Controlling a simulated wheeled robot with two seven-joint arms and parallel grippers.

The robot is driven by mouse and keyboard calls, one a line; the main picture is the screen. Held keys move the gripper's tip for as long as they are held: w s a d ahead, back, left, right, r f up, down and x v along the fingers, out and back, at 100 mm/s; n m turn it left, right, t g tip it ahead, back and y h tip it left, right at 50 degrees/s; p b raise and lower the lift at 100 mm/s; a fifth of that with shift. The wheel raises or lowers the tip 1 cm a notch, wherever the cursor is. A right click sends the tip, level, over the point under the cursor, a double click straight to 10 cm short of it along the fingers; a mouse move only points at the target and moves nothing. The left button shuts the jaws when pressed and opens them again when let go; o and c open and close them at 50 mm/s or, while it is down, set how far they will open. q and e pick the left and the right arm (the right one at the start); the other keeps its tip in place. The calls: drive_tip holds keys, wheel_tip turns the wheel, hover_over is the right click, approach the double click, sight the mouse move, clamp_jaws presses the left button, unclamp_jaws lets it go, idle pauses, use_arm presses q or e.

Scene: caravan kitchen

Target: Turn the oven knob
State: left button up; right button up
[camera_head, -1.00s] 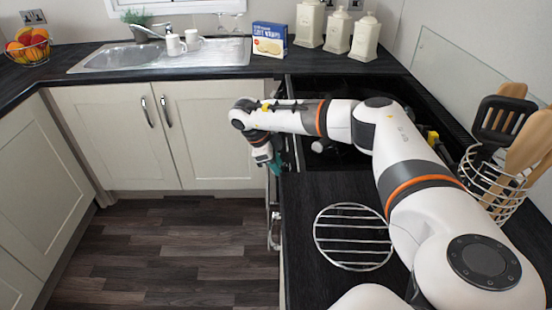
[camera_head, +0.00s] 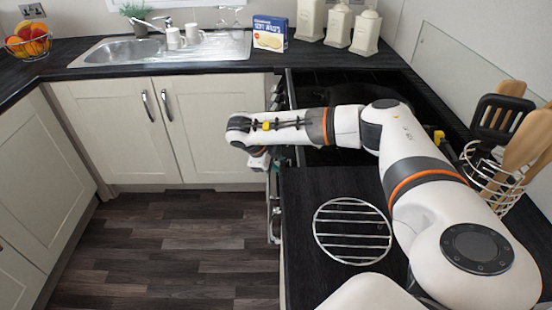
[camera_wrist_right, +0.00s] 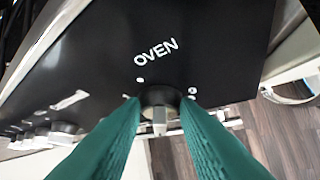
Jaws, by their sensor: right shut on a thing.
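The oven knob (camera_wrist_right: 160,97) is a dark round knob with a grey bar, on the black oven panel (camera_wrist_right: 205,55) below the white word OVEN. My right gripper (camera_wrist_right: 159,110) has its two green fingers shut on the knob, one on each side. In the head view the right gripper is mostly hidden under my wrist at the stove's front edge, and the oven knob cannot be made out there. My left gripper is not in view.
Other knobs (camera_wrist_right: 62,128) line the panel at the left of the wrist view. A round wire rack (camera_head: 352,232) lies on the dark worktop. A utensil basket (camera_head: 490,180) stands at the right. The floor (camera_head: 180,245) left of the stove is clear.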

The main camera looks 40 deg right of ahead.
drive_tip(key=o, duration=1)
drive_tip(key=shift+c, duration=0.2)
drive_tip(key=b+v, duration=0.1)
drive_tip(key=v, duration=1.1)
